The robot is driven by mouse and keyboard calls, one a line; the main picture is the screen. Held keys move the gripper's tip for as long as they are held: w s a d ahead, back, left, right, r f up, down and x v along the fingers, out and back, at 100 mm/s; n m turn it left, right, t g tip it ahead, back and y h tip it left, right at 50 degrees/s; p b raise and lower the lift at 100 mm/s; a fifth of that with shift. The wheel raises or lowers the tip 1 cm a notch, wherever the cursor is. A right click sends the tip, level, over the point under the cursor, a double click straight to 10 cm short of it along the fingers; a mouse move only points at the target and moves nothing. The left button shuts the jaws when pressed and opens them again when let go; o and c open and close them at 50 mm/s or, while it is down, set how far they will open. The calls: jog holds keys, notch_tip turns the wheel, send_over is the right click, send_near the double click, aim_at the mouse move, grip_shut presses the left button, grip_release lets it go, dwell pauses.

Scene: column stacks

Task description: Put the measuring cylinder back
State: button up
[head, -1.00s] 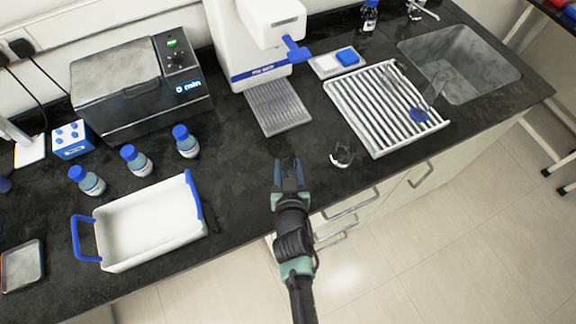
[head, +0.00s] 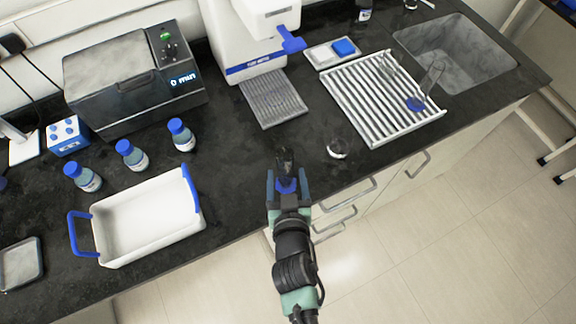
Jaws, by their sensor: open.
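A clear, slim measuring cylinder with a blue foot (head: 415,104) is on the white drying rack (head: 345,103), at the rack's right part. My gripper (head: 287,183) is over the front of the dark counter, well left of the rack, with its fingers apart. Between the fingers is a small blue part (head: 287,186), with a dark, see-through, narrow shape (head: 284,160) beyond it. It looks like a second cylinder with a blue foot, but it is too small to be sure. I cannot tell whether the fingers touch it.
A small glass vessel (head: 338,149) stands right of my gripper, near the rack. A white tray (head: 122,258) with blue handles and several blue-capped bottles (head: 133,157) are to the left. A white machine (head: 228,40) stands behind; a sink (head: 470,70) is far right.

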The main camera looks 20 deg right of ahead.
jog(key=v, duration=0.5)
jog(key=shift+b, duration=0.35)
jog(key=w+a+r+t, duration=0.15)
jog(key=w+r, duration=0.35)
jog(key=r, duration=0.5)
jog(key=w+r+t, duration=0.3)
jog(key=w+r, duration=0.1)
jog(key=r, duration=0.7)
jog(key=w+a+r+t, duration=0.15)
jog(key=w+r, duration=0.35)
jog(key=r, duration=0.5)
jog(key=s+a+r+n+t+y, duration=0.1)
jog(key=s+a+r+t, duration=0.1)
jog(key=r, duration=0.9)
jog(key=s+a+r+n+t+y, duration=0.1)
jog(key=s+a+r+t+y, duration=0.1)
jog(key=r, duration=0.9)
jog(key=s+a+r+n+t+y, duration=0.1)
jog(key=s+a+r+n+t, duration=0.1)
jog(key=s+a+r+t, duration=0.2)
jog(key=s+r, duration=0.3)
jog(key=r, duration=0.4)
jog(key=shift+s+t+y, duration=0.2)
jog(key=shift+t+y, duration=0.2)
